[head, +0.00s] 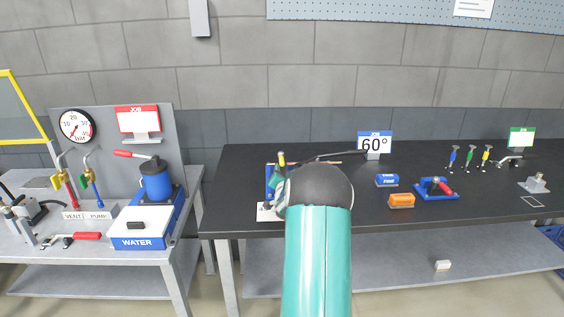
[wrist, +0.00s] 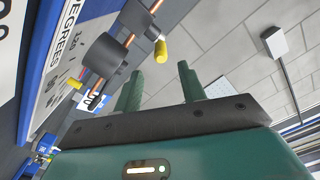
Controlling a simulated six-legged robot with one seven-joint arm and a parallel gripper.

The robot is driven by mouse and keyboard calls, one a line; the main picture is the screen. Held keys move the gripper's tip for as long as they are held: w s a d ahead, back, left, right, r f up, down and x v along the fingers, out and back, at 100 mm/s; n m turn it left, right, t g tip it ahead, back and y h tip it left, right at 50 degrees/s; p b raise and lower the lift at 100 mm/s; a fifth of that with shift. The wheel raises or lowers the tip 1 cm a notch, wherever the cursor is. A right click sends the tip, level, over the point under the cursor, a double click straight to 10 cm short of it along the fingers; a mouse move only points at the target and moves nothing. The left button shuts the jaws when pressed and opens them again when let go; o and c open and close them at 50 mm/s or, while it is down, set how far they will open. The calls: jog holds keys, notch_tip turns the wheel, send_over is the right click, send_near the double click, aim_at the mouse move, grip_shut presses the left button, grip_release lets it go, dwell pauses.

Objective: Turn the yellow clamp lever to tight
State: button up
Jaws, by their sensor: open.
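A bending fixture with a blue upright (head: 269,178) and a white base (head: 265,212) stands on the black bench, partly hidden by my arm. A small yellow part (head: 282,159) sticks up at its top. In the wrist view, a copper-coloured rod runs through dark blocks beside a scale marked DEGREES (wrist: 65,30). A yellow cylinder (wrist: 161,50) sits there, with a smaller yellow tip (wrist: 75,83) lower left; I cannot tell which is the clamp lever. My gripper (wrist: 160,76) is open and empty, its fingers apart from the yellow cylinder. The head view hides my gripper.
A JOB sign (head: 375,141) reading 60° stands behind. Blue (head: 387,180) and orange (head: 401,201) blocks and a blue tool with a red handle (head: 436,189) lie to the right. A grey bench (head: 150,255) with gauge and pump stands left, across a gap.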

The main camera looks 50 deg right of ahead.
aim_at(282, 158)
jog(key=x, duration=0.9)
jog(key=shift+w+d, duration=0.15)
jog(key=shift+w, duration=0.15)
jog(key=shift+c, duration=0.2)
grip_shut()
